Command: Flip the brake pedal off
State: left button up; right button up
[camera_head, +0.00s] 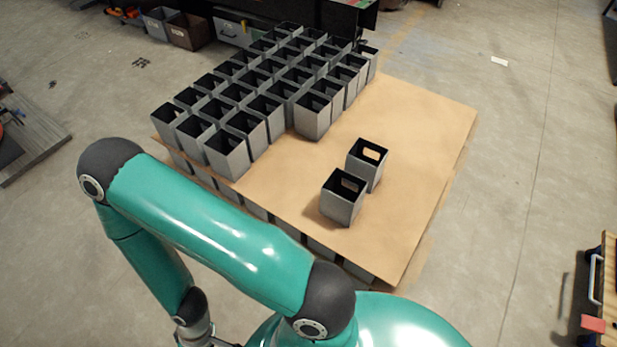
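I cannot make out a brake pedal for certain in the head view. A cart-like object (609,265) with a wooden top and a pale metal handle is cut off by the right edge. A small red piece (593,323) sits at its lower end; I cannot tell whether it is a pedal. One teal arm of mine, seemingly the left, bends across the lower left. Its wrist runs out at the bottom edge, and its fingers are not visible. My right gripper is out of view.
A brown board (420,130) on stacked boxes carries many open grey bins, two of them standing apart (342,206) (367,164). A dark bench stands at the back. A grey wooden surface (35,135) lies far left. Concrete floor (520,180) is clear on the right.

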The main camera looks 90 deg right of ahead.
aim_at(598, 325)
jog(key=u, duration=0.2)
jog(key=i, duration=0.75)
jog(key=z, duration=0.8)
jog(key=i, duration=0.15)
jog(key=z, duration=2.15)
jog(key=i, duration=0.2)
jog(key=z, duration=1.45)
jog(key=i, duration=0.2)
jog(key=z, duration=1.35)
jog(key=k, duration=0.3)
jog(key=z, duration=0.6)
jog(key=i, duration=0.95)
jog(key=u, duration=0.15)
